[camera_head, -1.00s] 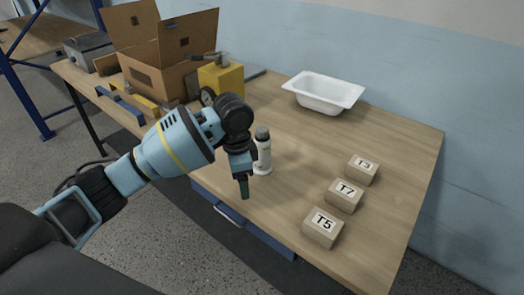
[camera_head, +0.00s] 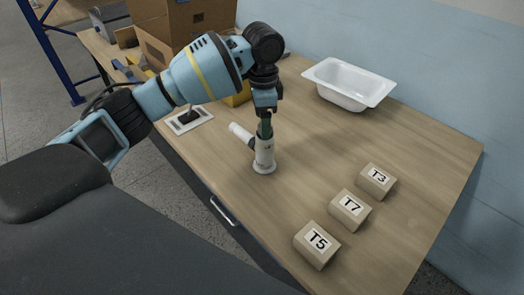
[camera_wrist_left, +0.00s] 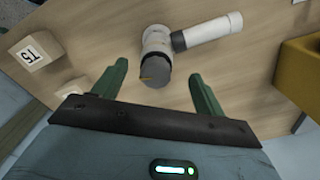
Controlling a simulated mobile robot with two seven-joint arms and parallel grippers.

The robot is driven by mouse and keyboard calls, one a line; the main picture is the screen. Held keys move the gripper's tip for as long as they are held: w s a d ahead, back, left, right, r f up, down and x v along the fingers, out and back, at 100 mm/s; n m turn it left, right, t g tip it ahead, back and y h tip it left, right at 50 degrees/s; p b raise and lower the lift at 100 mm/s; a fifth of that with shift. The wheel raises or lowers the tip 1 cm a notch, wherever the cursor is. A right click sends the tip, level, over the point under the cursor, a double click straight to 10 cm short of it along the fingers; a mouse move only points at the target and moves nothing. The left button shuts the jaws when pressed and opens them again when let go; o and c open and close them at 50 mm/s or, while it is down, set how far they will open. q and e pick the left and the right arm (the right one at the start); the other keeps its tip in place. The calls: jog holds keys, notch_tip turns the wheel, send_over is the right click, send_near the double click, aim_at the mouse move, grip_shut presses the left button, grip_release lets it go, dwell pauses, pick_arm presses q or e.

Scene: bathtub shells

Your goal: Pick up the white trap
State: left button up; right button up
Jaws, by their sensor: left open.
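The white trap (camera_head: 264,156) stands upright on the wooden table near its front edge, with a white side pipe (camera_head: 240,132) pointing left. Its dark top is mostly hidden behind my gripper in the head view. In the left wrist view the trap (camera_wrist_left: 156,42) shows with a grey cap, and its pipe (camera_wrist_left: 210,32) runs to the right. My left gripper (camera_head: 265,130) points down at the top of the trap. In the left wrist view its two green fingers (camera_wrist_left: 158,88) are spread apart, with the trap's cap just beyond the gap between them. My right gripper is not in view.
Blocks labelled T3 (camera_head: 376,181), T7 (camera_head: 350,209) and T5 (camera_head: 317,244) lie to the right. A white tub (camera_head: 347,84) stands at the back. A yellow block (camera_head: 238,97) and a cardboard box (camera_head: 185,25) are behind my arm. A small plate (camera_head: 189,120) lies left of the trap.

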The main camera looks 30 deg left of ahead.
pick_arm(q)
jog(key=shift+f, duration=0.75)
jog(key=f, duration=0.4)
jog(key=shift+s+d, duration=0.1)
jog(key=shift+d, duration=0.1)
jog(key=shift+f, duration=0.55)
jog(key=c, duration=1.4)
jog(key=shift+c, duration=0.2)
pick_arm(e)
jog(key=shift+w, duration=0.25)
pick_arm(q)
jog(key=shift+r, duration=0.15)
jog(key=shift+r, duration=0.45)
jog(key=r, duration=0.2)
jog(key=shift+s+d+r, duration=0.2)
jog(key=shift+s+r, duration=0.15)
jog(key=shift+s, duration=0.05)
jog(key=s+d+p, duration=0.1)
jog(key=s+d, duration=0.1)
jog(key=s, duration=0.5)
jog(key=s+d+r+p, duration=0.1)
jog(key=s+d, duration=0.2)
jog(key=s, duration=0.4)
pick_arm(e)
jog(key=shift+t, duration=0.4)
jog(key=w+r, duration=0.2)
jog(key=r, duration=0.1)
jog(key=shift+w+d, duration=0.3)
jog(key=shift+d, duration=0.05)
